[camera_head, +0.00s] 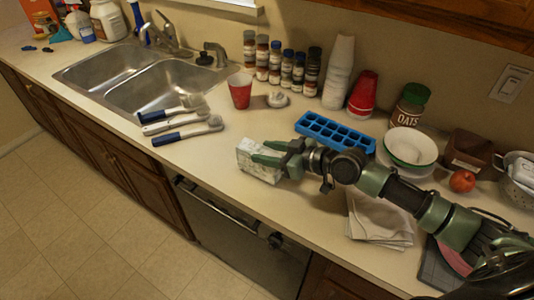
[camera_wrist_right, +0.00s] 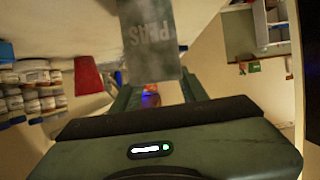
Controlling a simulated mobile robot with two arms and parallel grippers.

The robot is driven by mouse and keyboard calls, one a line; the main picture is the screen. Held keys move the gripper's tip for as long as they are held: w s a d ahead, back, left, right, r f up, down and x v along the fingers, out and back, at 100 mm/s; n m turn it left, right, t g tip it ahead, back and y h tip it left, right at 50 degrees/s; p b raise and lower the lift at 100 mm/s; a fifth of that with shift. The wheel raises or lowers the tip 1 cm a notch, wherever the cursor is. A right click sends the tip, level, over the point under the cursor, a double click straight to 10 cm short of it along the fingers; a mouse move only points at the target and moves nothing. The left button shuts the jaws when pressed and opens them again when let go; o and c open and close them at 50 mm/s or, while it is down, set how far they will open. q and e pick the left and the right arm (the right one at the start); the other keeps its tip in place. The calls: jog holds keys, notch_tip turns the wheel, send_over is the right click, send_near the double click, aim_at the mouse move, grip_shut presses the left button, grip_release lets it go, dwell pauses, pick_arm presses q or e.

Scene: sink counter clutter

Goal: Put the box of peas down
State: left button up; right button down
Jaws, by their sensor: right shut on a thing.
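The box of peas (camera_head: 258,163) is a pale box with a green pattern, at the front part of the counter right of the brushes. My right gripper (camera_head: 272,153) reaches in from the right and is shut on it. In the right wrist view the box (camera_wrist_right: 150,40) shows the letters "PEAS" between the fingers (camera_wrist_right: 155,92). The box is at or just above the counter (camera_head: 215,160); I cannot tell whether it touches. My left gripper is not in view.
Brushes (camera_head: 185,133) lie left of the box, before the sink (camera_head: 150,95). A red cup (camera_head: 240,92), a blue ice tray (camera_head: 335,131) and spice jars (camera_head: 274,64) stand behind. A folded cloth (camera_head: 378,222) lies at right. The counter's front edge is close to the box.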

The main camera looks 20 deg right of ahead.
jog(key=shift+w+f, duration=0.1)
jog(key=shift+f, duration=0.4)
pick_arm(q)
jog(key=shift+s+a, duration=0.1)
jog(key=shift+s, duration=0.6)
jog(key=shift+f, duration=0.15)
pick_arm(e)
jog(key=c, duration=0.8)
grip_release()
jog(key=shift+f, duration=0.1)
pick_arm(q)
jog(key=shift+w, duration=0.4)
pick_arm(e)
jog(key=shift+o, duration=0.2)
